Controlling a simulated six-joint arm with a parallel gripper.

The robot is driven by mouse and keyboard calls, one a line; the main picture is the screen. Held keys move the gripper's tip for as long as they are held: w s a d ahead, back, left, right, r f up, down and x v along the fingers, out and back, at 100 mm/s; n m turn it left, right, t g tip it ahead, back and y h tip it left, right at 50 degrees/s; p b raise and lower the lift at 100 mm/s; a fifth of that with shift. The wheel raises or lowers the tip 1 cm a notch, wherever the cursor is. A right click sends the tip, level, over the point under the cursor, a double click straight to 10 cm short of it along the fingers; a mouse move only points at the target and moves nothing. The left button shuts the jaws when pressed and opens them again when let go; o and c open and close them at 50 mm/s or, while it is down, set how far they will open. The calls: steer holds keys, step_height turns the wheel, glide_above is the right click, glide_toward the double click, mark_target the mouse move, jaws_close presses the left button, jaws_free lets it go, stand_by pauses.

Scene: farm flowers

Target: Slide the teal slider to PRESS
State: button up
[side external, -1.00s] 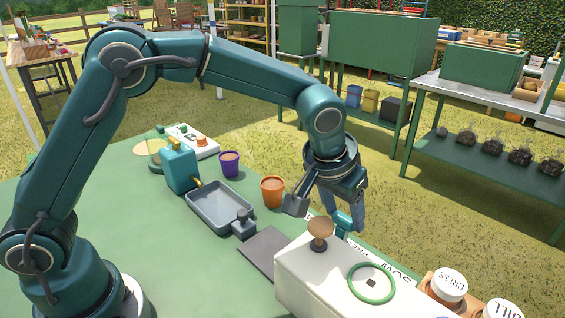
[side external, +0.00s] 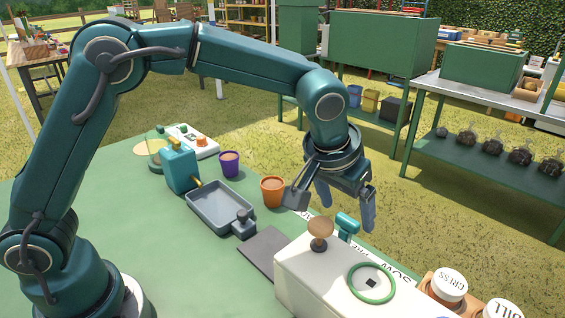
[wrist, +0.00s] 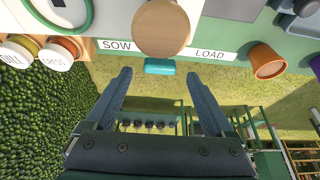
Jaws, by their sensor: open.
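The teal slider (side external: 346,224) is a small teal handle on the far side of the white box (side external: 300,277). In the wrist view the slider (wrist: 160,67) lies between the SOW label (wrist: 117,46) and the LOAD label (wrist: 210,54). My gripper (side external: 347,212) is open and empty, above and slightly behind the slider. In the wrist view its fingertips (wrist: 154,73) spread to either side of the slider, seemingly without touching it.
A green ring (side external: 371,284) lies on top of the white box. White-capped jars (side external: 448,287) stand in a wooden holder at right. An orange pot (side external: 272,190), a purple pot (side external: 229,163) and a grey tray (side external: 219,207) stand on the green table. Beyond the slider is open grass.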

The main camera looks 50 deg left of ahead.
steer(key=v, duration=0.3)
